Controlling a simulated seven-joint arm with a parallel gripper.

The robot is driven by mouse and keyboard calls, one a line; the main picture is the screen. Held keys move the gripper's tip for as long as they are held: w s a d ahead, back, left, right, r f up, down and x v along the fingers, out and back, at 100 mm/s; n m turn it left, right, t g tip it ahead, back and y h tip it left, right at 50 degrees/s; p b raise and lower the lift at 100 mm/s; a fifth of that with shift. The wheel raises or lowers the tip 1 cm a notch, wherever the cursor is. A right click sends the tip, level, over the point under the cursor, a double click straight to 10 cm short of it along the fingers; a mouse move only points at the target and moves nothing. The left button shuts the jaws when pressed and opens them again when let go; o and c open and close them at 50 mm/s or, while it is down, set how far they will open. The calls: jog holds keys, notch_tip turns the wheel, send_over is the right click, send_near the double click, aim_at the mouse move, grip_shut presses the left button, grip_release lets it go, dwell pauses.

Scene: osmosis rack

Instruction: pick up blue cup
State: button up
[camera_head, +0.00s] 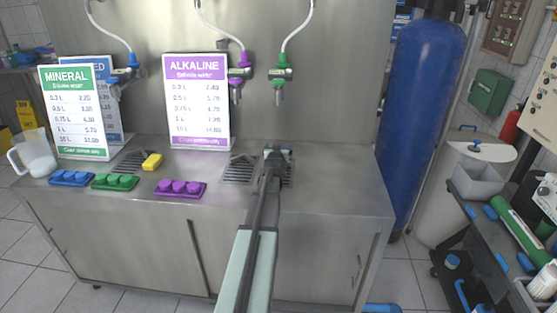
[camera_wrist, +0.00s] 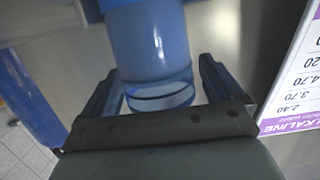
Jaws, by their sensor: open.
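The blue cup (camera_wrist: 148,45) shows in the wrist view as a see-through blue cylinder with a clear, rounded end. That end lies between the two spread fingers of my gripper (camera_wrist: 160,70), with a visible gap on the right side. My gripper is open around it, not closed on it. In the head view my gripper (camera_head: 278,153) is at the back right of the steel counter (camera_head: 340,190), over a dark drain grate. I cannot make out the cup in the head view; my gripper and arm may hide it.
Purple (camera_head: 241,73) and green (camera_head: 280,74) taps hang above. Menu signs (camera_head: 197,105) stand left, with purple (camera_head: 180,188), green (camera_head: 115,181) and blue (camera_head: 72,178) lid trays, a yellow block (camera_head: 152,162) and a clear pitcher (camera_head: 34,155). A blue tank (camera_head: 425,110) stands right.

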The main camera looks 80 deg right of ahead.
jog(key=shift+d+f, duration=0.1)
jog(key=shift+d, duration=0.2)
jog(key=c, duration=1.2)
